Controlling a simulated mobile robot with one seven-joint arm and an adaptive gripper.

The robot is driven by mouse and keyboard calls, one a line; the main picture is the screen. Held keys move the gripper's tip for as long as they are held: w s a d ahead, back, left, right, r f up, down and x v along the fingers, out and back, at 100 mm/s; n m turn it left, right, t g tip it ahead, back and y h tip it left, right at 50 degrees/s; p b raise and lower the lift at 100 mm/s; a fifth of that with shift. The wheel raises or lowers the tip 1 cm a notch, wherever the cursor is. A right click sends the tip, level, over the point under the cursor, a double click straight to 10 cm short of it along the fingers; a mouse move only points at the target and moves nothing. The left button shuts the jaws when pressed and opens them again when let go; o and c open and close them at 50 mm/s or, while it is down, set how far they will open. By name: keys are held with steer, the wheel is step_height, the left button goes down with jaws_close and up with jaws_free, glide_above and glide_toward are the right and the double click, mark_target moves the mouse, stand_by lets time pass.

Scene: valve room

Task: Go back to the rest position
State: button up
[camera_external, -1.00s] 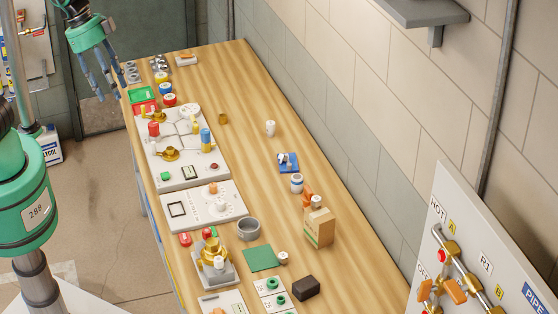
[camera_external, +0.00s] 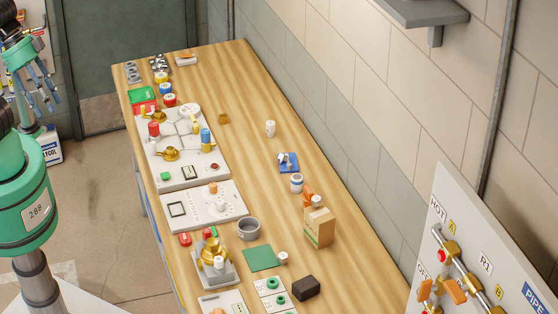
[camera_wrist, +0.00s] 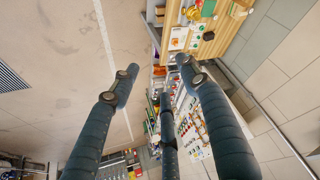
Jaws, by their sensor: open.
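My gripper (camera_external: 40,92) hangs at the upper left of the external view, to the left of the workbench and clear of it. Its dark fingers are spread apart and point down. In the wrist view the fingers of my gripper (camera_wrist: 150,75) are wide open with nothing between them. Beyond them I see the floor and, at the top, a corner of the bench. My green arm stands at the left edge of the external view.
The wooden workbench (camera_external: 240,75) carries a white valve panel (camera_external: 205,172), a grey bowl (camera_external: 248,229), a cardboard box (camera_external: 319,228) and several small items. A pipe board (camera_external: 456,225) stands at the lower right. Floor between arm and bench (camera_external: 95,190) is clear.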

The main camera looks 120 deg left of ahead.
steer(key=shift+f, duration=0.15)
step_height(320, 180, down, 18)
steer(key=b, duration=1.8)
